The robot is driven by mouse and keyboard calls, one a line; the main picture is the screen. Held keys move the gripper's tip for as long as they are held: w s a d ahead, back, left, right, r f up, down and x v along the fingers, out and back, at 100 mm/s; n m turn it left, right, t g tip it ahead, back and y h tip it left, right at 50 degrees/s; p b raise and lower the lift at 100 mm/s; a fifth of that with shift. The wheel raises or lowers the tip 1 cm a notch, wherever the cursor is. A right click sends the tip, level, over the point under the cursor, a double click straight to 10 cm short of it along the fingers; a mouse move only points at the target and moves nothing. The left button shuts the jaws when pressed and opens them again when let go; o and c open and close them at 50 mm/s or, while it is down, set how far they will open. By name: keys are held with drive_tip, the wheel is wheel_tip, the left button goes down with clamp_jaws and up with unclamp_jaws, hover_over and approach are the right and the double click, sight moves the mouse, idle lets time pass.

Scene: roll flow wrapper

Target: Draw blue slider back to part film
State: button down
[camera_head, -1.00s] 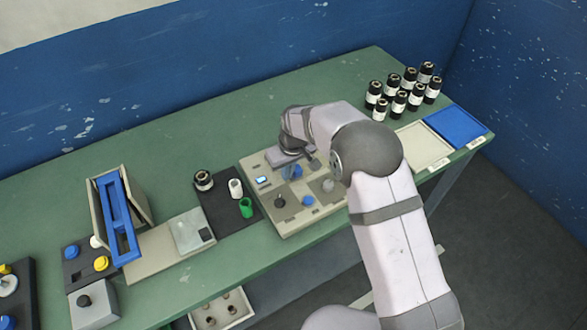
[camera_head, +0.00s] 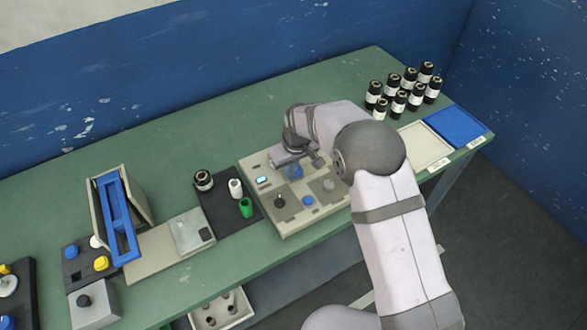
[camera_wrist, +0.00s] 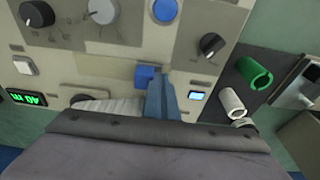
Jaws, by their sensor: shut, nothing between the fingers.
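A small blue block (camera_wrist: 145,76) stands on the beige control panel (camera_wrist: 62,66), and I take it to be the blue slider. In the head view it shows as a blue piece (camera_head: 293,171) just below my wrist, partly covered. My gripper (camera_wrist: 162,88) is shut and empty, its steel-blue fingers pointing at the panel. The fingertips are right beside the block; I cannot tell whether they touch it. My gripper body hides the lower part of the wrist view, and a ribbed white piece (camera_wrist: 110,107) is partly covered by it.
The panel also carries a round blue button (camera_wrist: 164,10), a black knob (camera_wrist: 211,43) and a lit display (camera_wrist: 197,96). A green cup (camera_head: 246,208) and a white one (camera_head: 235,188) stand to the left. A blue frame (camera_head: 112,205) stands farther left; several black-capped bottles are at right.

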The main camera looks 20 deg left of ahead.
drive_tip(key=shift+w+d, duration=3.4)
drive_tip(key=shift+s+a, duration=0.5)
wheel_tip(320, 180, up, 8)
drive_tip(key=p, duration=0.5)
